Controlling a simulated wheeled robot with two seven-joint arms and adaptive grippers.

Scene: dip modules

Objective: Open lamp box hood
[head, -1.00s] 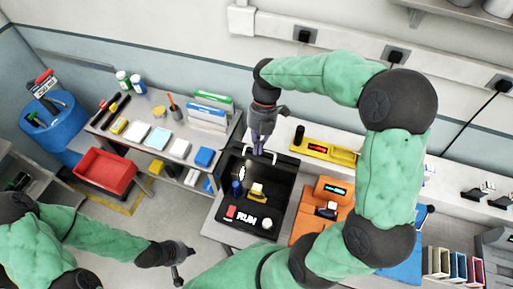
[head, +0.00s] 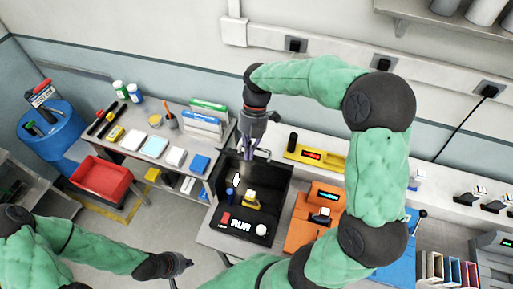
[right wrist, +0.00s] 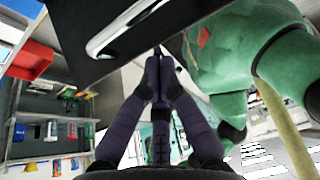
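The lamp box (head: 278,190) is a black box on the bench. Its dark inside shows in the head view, with a pale glow near its back left. A silver bar handle (right wrist: 122,28) crosses a dark panel in the right wrist view; it looks like the hood's handle, and it shows small at the box's back edge in the head view. My right gripper (head: 246,156) is at the back left of the box, fingers pointing down. In the wrist view its fingertips (right wrist: 158,52) meet just beside the handle, with nothing visible between them. My left gripper (head: 184,265) hangs low at the front, its fingers unclear.
Inside the box are a blue bottle (head: 230,193), a yellow object (head: 250,198) and a RUN label (head: 241,225). An orange device (head: 318,207) stands close at right, a yellow tray (head: 318,156) behind. A cluttered side bench (head: 140,135) and red bin (head: 101,178) are at left.

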